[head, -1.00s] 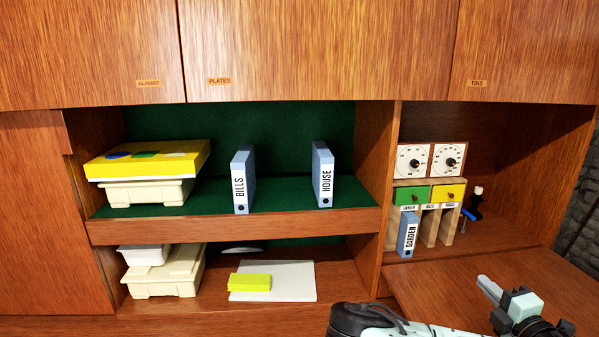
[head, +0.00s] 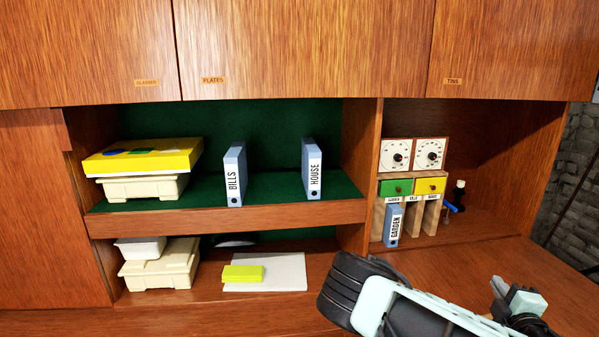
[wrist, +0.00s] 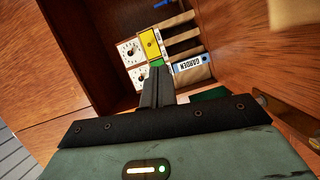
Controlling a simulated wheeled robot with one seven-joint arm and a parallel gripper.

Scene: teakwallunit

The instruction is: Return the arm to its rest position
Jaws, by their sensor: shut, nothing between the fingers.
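My gripper (wrist: 156,88) is shut and empty in the wrist view, its two fingers together and pointing toward the right-hand niche. In the head view my arm shows at the lower right, over the desk surface (head: 470,262), with the gripper end (head: 508,292) near the bottom edge. The gripper is apart from the folders and the small organizer. The fingertips are hard to make out in the head view.
The niche holds a wooden organizer (head: 431,217) with the GARDEN folder (head: 393,226), small drawers and two dials (head: 413,154). BILLS (head: 235,174) and HOUSE (head: 312,170) folders stand on the green shelf. Boxes (head: 160,270) and a white pad (head: 290,272) lie below.

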